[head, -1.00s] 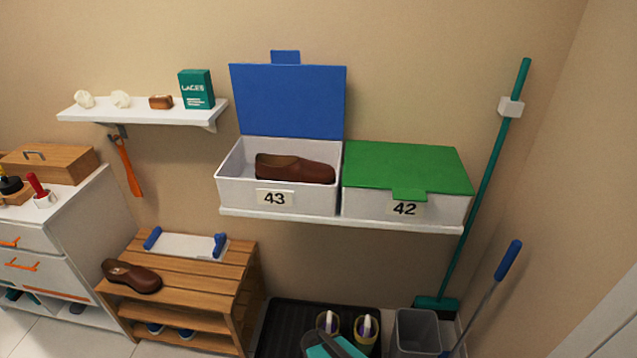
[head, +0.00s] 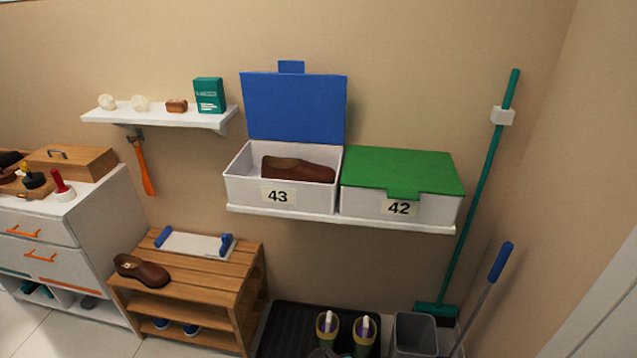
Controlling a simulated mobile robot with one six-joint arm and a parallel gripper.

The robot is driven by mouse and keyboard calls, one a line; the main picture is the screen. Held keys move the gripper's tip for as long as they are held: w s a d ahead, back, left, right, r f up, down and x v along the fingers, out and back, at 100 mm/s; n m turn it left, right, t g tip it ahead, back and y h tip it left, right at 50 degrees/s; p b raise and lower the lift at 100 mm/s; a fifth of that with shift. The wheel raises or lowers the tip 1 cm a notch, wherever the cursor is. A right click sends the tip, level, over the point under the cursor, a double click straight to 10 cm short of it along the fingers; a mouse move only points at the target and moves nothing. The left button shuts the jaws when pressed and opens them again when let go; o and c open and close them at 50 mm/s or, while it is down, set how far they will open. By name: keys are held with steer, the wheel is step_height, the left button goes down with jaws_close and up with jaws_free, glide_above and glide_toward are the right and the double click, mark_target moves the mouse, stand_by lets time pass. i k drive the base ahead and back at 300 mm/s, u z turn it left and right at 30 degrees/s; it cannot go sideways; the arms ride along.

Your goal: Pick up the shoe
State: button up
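A brown shoe (head: 142,271) lies on the left front part of the top of the wooden slatted rack (head: 205,276), its toe to the right. A second brown shoe (head: 299,170) lies in the open white box marked 43 (head: 241,192), whose blue lid (head: 294,107) stands up against the wall. The task does not tell which shoe is meant. A small dark grey piece at the bottom edge, in front of the black tray, may be the tip of my gripper; its fingers cannot be made out.
A shut box marked 42 with a green lid (head: 402,171) stands beside the open box. A white drawer cabinet (head: 105,235) stands left of the rack.

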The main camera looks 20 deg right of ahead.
mark_target(153, 276)
steer(key=u, duration=0.15)
steer(key=i, duration=0.95)
steer(key=z, duration=0.05)
